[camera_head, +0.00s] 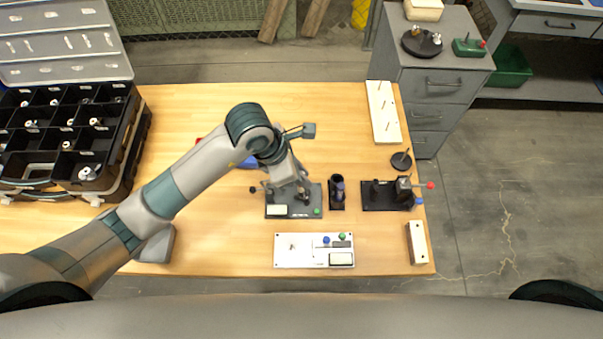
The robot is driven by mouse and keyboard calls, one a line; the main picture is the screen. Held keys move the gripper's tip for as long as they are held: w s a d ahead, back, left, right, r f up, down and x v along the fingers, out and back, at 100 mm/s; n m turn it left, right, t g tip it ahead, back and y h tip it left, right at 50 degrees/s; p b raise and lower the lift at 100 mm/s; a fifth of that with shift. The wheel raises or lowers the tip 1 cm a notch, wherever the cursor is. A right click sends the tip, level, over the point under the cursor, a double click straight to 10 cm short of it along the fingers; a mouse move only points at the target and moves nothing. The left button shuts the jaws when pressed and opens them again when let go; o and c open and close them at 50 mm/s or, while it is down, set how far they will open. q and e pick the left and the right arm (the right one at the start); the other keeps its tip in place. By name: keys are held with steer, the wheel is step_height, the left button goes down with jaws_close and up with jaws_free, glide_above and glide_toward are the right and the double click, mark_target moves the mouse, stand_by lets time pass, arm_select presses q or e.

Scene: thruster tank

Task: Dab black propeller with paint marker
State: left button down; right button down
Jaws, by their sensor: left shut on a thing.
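Dark parts show under the fingertips, but I cannot tell whether one is the black propeller. A black holder (337,202) stands just right of the fixture, with a bluish upright piece in it; I cannot tell whether this is the paint marker. My right gripper is out of view.
A black device with a red-knobbed lever (385,196) and a black disc (401,160) are at the right. A white panel (300,258) lies in front. A white pegged board (384,112) lies at the back right. A compartment case (62,140) is at the left.

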arm_select(q)
steer(key=shift+f+b, duration=0.25)
steer(key=shift+b, duration=0.15)
stand_by(1.4)
steer(key=shift+s+f+b, duration=0.1)
steer(key=shift+f+b, duration=0.3)
steer(key=shift+b, duration=0.15)
stand_by(2.7)
steer(key=shift+r, duration=0.2)
steer(key=shift+r+p, duration=1.5)
steer(key=shift+r, duration=0.9)
